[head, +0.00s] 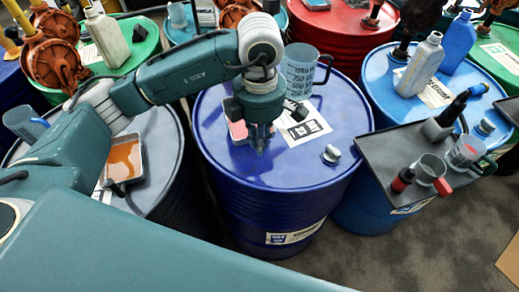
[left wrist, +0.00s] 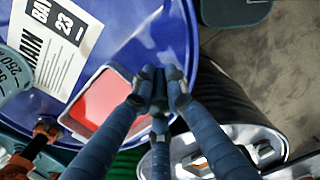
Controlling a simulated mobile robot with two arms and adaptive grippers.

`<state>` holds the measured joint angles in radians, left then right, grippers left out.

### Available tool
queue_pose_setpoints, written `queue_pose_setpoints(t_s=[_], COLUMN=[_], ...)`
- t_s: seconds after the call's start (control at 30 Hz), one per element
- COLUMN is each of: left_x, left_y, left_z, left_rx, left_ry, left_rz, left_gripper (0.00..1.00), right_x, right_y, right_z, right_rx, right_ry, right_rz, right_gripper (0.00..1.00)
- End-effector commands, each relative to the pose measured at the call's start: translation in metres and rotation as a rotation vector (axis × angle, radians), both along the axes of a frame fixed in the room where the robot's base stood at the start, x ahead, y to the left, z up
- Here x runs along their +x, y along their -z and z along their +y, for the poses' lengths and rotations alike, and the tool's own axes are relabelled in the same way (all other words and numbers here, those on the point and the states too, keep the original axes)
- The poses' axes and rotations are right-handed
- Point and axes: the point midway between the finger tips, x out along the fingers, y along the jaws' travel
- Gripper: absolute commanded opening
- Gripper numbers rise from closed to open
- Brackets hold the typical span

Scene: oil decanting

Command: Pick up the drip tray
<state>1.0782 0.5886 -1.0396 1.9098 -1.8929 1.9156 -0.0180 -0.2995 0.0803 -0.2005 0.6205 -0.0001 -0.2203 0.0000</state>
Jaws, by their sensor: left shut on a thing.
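A drip tray with red liquid (left wrist: 97,103) lies on the blue drum (head: 300,165). In the head view its pinkish part (head: 237,130) shows beside my left gripper (head: 262,148), which hides most of it. In the left wrist view my left gripper (left wrist: 158,88) has its fingers closed together at the tray's right side; the gripped part is hidden between them. I cannot tell whether the tray is clear of the drum top. A second tray, with orange-brown oil (head: 124,160), lies on the grey drum at left. My right gripper is not in view.
A measuring jug (head: 299,74), a printed label (head: 303,127) and a metal cap (head: 331,154) are on the same drum. A dark shelf (head: 395,165) with cups is at right. The drum's front top is clear.

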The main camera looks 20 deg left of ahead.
Motion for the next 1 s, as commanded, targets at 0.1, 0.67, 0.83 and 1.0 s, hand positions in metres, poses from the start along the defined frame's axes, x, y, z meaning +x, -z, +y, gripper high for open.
queue_pose_setpoints(t_s=[0.1,0.67,0.83,1.0], left_x=[0.002,0.002,0.001,0.001], left_y=[-0.018,-0.097,-0.114,-0.126], left_z=[-0.001,0.000,0.000,0.000], left_rx=[-0.001,0.000,0.000,0.000], left_ry=[0.001,-0.001,-0.002,-0.001], left_rz=[-0.007,-0.006,-0.005,-0.003], left_gripper=[0.00,0.00,0.00,0.00], right_x=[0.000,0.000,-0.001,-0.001], right_y=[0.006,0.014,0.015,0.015], right_z=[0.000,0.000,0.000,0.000], right_rx=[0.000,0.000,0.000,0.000], right_ry=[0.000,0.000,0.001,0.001], right_rz=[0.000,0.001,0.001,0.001], right_gripper=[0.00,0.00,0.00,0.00])
